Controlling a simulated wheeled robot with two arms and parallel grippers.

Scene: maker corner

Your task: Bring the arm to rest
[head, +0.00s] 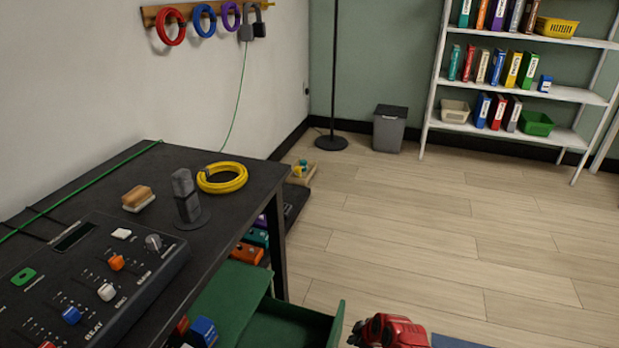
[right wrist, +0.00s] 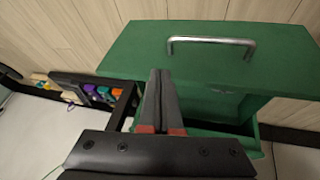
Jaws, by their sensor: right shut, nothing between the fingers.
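My right gripper (head: 357,334) shows at the bottom edge of the head view, beside the open green drawer (head: 338,322), with red arm parts behind it. In the right wrist view its dark fingers (right wrist: 161,76) with red bases are together and hold nothing. The green drawer front (right wrist: 250,60) with a silver bar handle (right wrist: 211,41) is in front of and beyond the fingers there. I cannot tell the exact gap between fingers and drawer. My left gripper is not in view.
The black table (head: 105,173) at left bears a control panel (head: 130,247), a microphone (head: 185,190), a brush (head: 138,197) and a yellow cable coil (head: 222,177). Several coloured boxes (head: 256,238) are low beside the table. The wooden floor (head: 450,230) at right is clear.

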